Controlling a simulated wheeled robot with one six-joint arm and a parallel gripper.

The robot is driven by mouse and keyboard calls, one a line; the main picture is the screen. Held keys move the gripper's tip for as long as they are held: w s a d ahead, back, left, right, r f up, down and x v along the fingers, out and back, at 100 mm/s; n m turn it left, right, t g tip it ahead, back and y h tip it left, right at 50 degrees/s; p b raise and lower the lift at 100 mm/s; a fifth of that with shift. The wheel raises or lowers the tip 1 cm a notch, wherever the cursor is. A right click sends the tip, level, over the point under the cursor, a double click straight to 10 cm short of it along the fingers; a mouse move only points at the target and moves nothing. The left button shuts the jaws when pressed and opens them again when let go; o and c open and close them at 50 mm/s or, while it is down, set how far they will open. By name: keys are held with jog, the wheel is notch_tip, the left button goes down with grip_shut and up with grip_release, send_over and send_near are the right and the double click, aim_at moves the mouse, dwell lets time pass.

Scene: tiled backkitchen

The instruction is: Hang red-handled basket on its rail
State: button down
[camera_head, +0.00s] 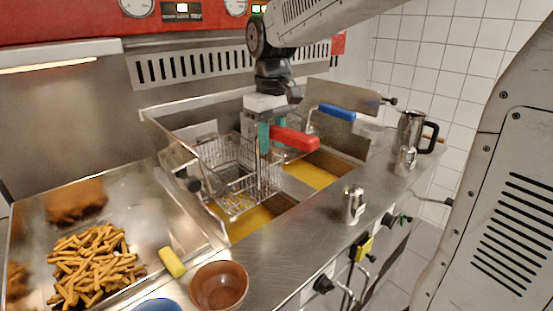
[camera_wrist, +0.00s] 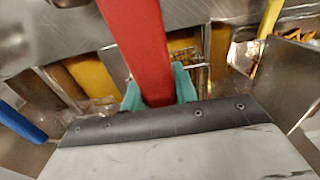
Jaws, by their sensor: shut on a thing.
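The red-handled basket (camera_head: 238,172) is an empty-looking wire mesh basket over the left fryer vat (camera_head: 246,224), which holds yellow oil. Its red handle (camera_head: 296,138) points right in the head view. My gripper (camera_head: 265,135) comes from above, its teal fingers shut on the handle near the basket end. In the wrist view the red handle (camera_wrist: 138,45) runs between the teal fingers (camera_wrist: 160,92), and only a scrap of mesh shows. The basket's bottom looks above the oil, but I cannot tell whether it touches the vat edge. I cannot clearly make out the rail.
A blue-handled basket (camera_head: 337,112) sits at the right vat (camera_head: 312,174). A metal shaker (camera_head: 353,204) and a steel jug (camera_head: 411,134) stand on the right counter. Fries (camera_head: 95,262) lie in the left tray. A yellow block (camera_head: 172,262) and brown bowl (camera_head: 219,286) are in front.

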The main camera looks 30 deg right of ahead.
jog(key=r, duration=0.2)
jog(key=w+r, duration=0.1)
jog(key=r, duration=0.1)
jog(key=w+r, duration=0.1)
jog(key=r, duration=0.1)
jog(key=shift+a+r, duration=0.2)
jog(key=shift+a, duration=0.05)
jog(key=w+a, duration=0.3)
jog(key=w, duration=0.8)
jog(key=shift+w, duration=0.1)
jog(key=shift+f, duration=0.2)
jog(key=shift+f, duration=0.6)
jog(key=shift+f, duration=1.75)
